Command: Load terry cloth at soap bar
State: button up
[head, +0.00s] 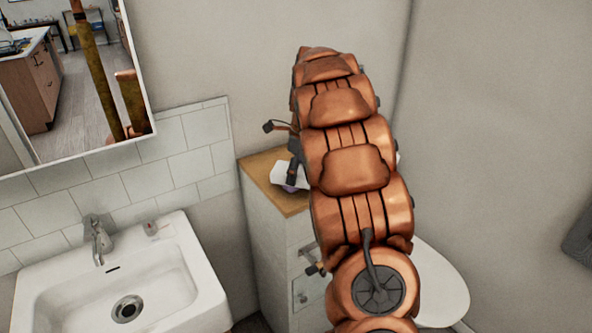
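A white piece (284,172) that looks like the terry cloth lies at the left edge of my arm, over the wooden cabinet top. A small purple patch (290,188) shows just under it; I cannot tell whether this is the soap bar. A dark part of what seems to be my gripper (293,166) reaches down against the white piece. My copper arm hides most of the gripper, so its fingers and any grip on the cloth cannot be made out. A small pale item with a red mark (151,228) sits on the sink's back rim; it is too small to identify.
The white sink (190,285) with its faucet (98,240) is at the lower left, under a mirror (75,85). The wood-topped cabinet (262,168) stands right of it against the wall. A white toilet lid (440,285) shows behind my arm at the right.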

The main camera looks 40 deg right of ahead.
dwell(0.4)
jog(key=shift+r+p, duration=2.45)
jog(key=shift+r, duration=1.1)
